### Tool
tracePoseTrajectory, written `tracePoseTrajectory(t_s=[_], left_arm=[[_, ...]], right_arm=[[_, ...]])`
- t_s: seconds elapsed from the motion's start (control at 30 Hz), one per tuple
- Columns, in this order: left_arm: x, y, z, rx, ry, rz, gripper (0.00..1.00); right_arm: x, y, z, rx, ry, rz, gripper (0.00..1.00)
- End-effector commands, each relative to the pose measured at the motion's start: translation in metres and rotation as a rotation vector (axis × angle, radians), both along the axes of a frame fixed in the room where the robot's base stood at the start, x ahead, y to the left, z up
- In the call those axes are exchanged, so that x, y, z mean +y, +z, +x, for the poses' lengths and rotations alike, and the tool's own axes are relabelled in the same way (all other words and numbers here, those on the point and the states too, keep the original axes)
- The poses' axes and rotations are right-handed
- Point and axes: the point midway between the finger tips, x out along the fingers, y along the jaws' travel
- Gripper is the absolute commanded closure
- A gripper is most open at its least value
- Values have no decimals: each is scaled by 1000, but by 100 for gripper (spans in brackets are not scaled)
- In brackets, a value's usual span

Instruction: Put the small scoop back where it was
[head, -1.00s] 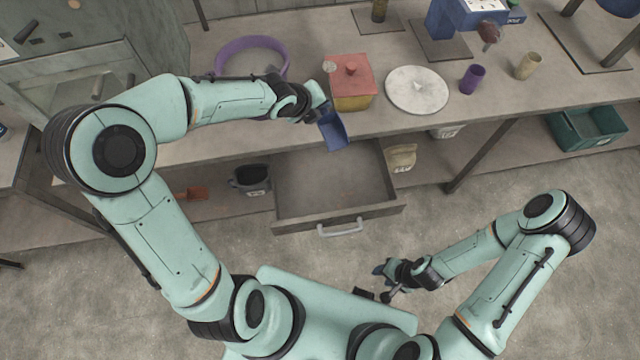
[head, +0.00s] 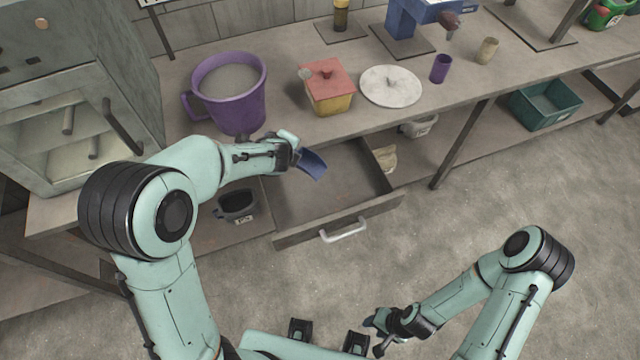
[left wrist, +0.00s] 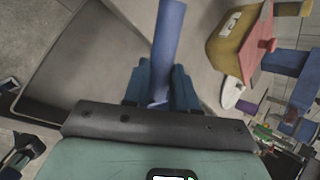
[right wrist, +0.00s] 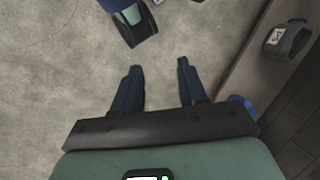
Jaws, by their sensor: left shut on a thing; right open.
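The small blue scoop (head: 312,165) is held by my left gripper (head: 292,152), which is shut on it. In the head view the scoop appears over the back part of the open drawer (head: 350,190); its exact height above it is unclear. In the left wrist view the blue scoop handle (left wrist: 168,40) runs up from between the fingers (left wrist: 162,88). The drawer's visible inside looks empty; the arm hides its back left part. My right gripper (head: 380,330) is open and empty, low over the floor; it also shows in the right wrist view (right wrist: 160,88).
On the counter stand a large purple mug (head: 235,115), a red-and-yellow box (head: 328,95), a round white disc (head: 392,86) and a purple cup (head: 440,68). A dark container (head: 238,205) and a green bin (head: 545,103) are below. The drawer's handle (head: 343,230) faces me.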

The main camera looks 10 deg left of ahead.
Motion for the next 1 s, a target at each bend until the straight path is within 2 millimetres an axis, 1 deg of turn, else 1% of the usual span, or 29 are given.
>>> tracePoseTrajectory(t_s=[0.03,0.1,0.2,0.27,0.37,0.4,0.5,0.6,0.7,0.8,0.87,0.9,0.97,1.0], left_arm=[[0,-20,-1,3,63,3,100],[3,-28,1,1,160,1,100],[6,-33,4,-1,283,-2,100],[6,-34,7,-2,361,-3,100],[3,-30,12,-7,512,-6,100],[-1,-26,14,-9,580,-6,100],[-10,-9,15,-10,736,-7,100],[-19,10,14,-8,842,-6,100],[-25,23,12,-6,908,-6,100],[-29,30,10,-4,942,-5,100],[-30,28,9,-2,951,-4,100],[-30,23,9,-1,954,-3,100],[-30,11,8,1,956,-1,100],[-30,1,8,2,956,-1,100]], right_arm=[[0,-19,-10,10,-1,0,58],[0,-30,-15,14,-1,-1,58],[0,-43,-19,16,-2,-1,58],[0,-52,-22,16,-3,-2,58],[0,-70,-25,17,-4,-3,58],[0,-78,-27,17,-4,-3,58],[0,-94,-29,17,-6,-4,58],[0,-104,-29,15,-6,-5,58],[0,-109,-29,15,-6,-5,58],[0,-112,-29,14,-7,-4,58],[0,-113,-29,13,-7,-4,58],[0,-115,-29,11,-8,-5,58],[0,-117,-28,8,-8,-5,58],[0,-120,-27,5,-9,-5,58]])
